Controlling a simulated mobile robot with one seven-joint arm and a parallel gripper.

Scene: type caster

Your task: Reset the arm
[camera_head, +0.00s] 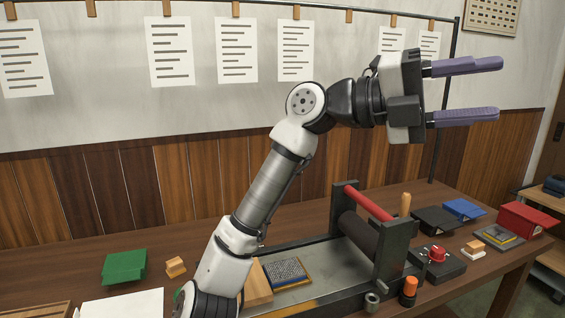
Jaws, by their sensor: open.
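My arm rises from the bottom of the view, in front of the table, and bends to the right at its upper joint. My gripper (498,90) is at the upper right, pointing right. Its two purple fingers are wide apart with nothing between them. It is in the air, well above the table and touching nothing. My arm hides part of the press bed and the table behind it.
A press with a red bar (368,202) and dark roller stands on the wooden table (60,262). A type block (288,272) lies on its bed. A green box (124,266) is left; blue (464,209) and red (524,218) boxes are right. Papers (237,50) hang behind.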

